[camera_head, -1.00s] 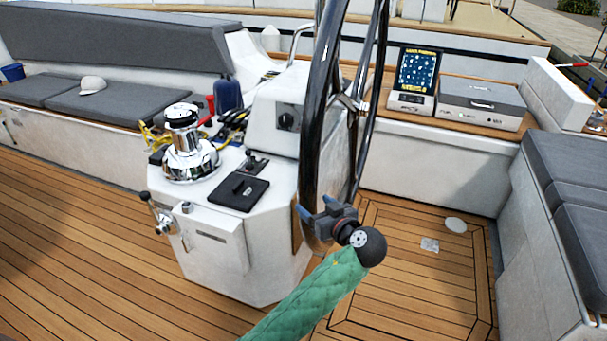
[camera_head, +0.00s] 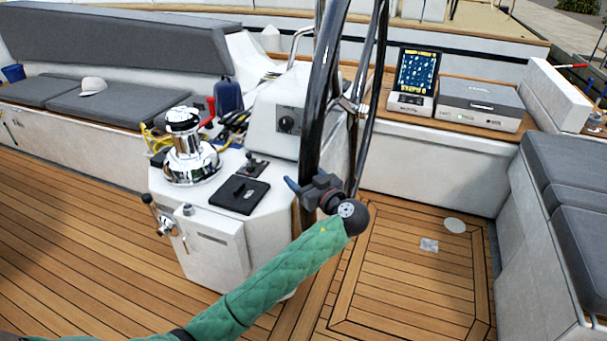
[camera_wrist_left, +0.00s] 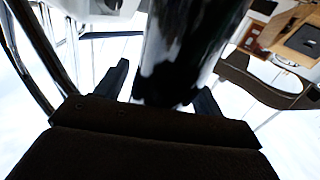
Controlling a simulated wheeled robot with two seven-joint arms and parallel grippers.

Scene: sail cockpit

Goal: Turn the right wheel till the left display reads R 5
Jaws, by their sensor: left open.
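The right wheel (camera_head: 325,85) is a tall, glossy black rim seen nearly edge-on beside the white pedestal (camera_head: 275,115). My left gripper (camera_head: 301,182) is at the lower near part of the rim, its arm in a green quilted sleeve. In the left wrist view, the dark rim (camera_wrist_left: 192,45) passes between the two spread fingers, which stand on either side of it; I cannot tell whether either touches. The gripper is open. I cannot make out the left display or its reading. My right gripper is out of view.
A chrome winch (camera_head: 189,155) and a black panel (camera_head: 239,194) are on the pedestal's left part. A lit screen (camera_head: 416,72) and a grey box (camera_head: 482,97) stand on the ledge behind. Grey-cushioned benches flank the open teak floor (camera_head: 100,245).

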